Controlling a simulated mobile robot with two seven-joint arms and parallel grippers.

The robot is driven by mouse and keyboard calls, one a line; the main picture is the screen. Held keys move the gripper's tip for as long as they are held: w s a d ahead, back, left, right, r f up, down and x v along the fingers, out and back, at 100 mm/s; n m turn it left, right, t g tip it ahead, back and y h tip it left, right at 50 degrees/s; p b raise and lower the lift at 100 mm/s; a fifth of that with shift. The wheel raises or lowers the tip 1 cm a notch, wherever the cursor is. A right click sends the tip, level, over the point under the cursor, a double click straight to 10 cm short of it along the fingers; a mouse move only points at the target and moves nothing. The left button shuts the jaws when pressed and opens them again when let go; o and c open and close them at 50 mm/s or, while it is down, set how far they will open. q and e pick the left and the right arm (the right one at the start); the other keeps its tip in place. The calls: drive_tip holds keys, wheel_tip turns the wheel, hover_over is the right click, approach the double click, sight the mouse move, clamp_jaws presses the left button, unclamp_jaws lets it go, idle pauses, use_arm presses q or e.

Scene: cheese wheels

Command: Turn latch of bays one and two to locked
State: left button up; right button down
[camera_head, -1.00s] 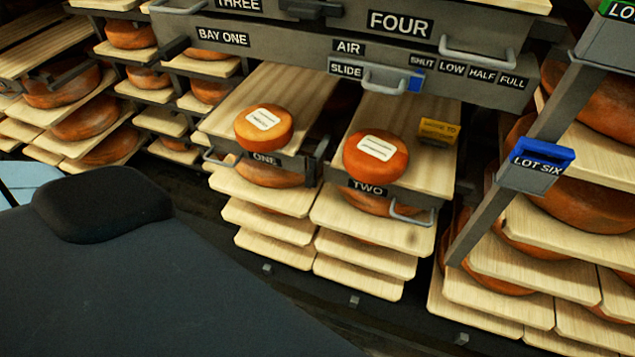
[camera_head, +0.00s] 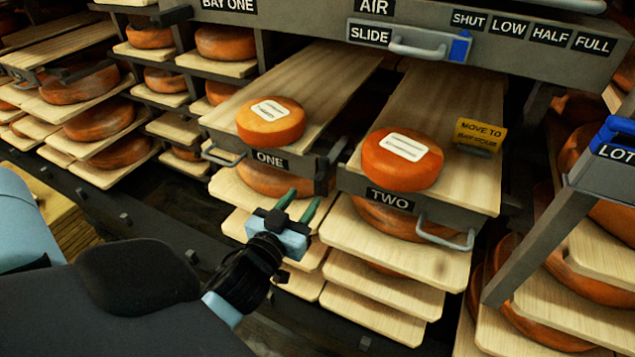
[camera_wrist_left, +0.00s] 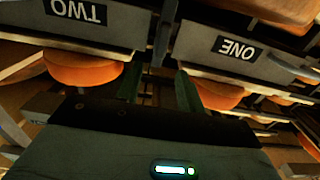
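Bay one's pulled-out board (camera_head: 330,85) has a front plate marked ONE (camera_head: 270,159) and carries an orange cheese wheel (camera_head: 272,128). Bay two's board (camera_head: 425,105) has a plate marked TWO (camera_head: 389,200) and a redder wheel (camera_head: 402,172). A dark upright piece (camera_head: 322,177) at the right end of bay one's plate may be a latch; its setting cannot be told. My left gripper (camera_head: 299,204) is open and empty, just below and in front of the gap between the plates. In the left wrist view, its two green fingers (camera_wrist_left: 159,88) are apart, between inverted TWO and ONE plates. My right gripper is not in view.
A grey panel (camera_head: 480,45) with a SLIDE handle and SHUT, LOW, HALF, FULL labels hangs above. Loop handles stick out at bay one (camera_head: 222,156) and bay two (camera_head: 446,236). A yellow sign (camera_head: 480,133) stands on bay two's board. Lower shelves (camera_head: 385,288) project below.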

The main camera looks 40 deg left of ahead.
sight(317, 182)
use_arm(q)
drive_tip(key=x, duration=0.7)
drive_tip(key=shift+w+f, duration=0.1)
drive_tip(key=shift+w, duration=0.15)
clamp_jaws()
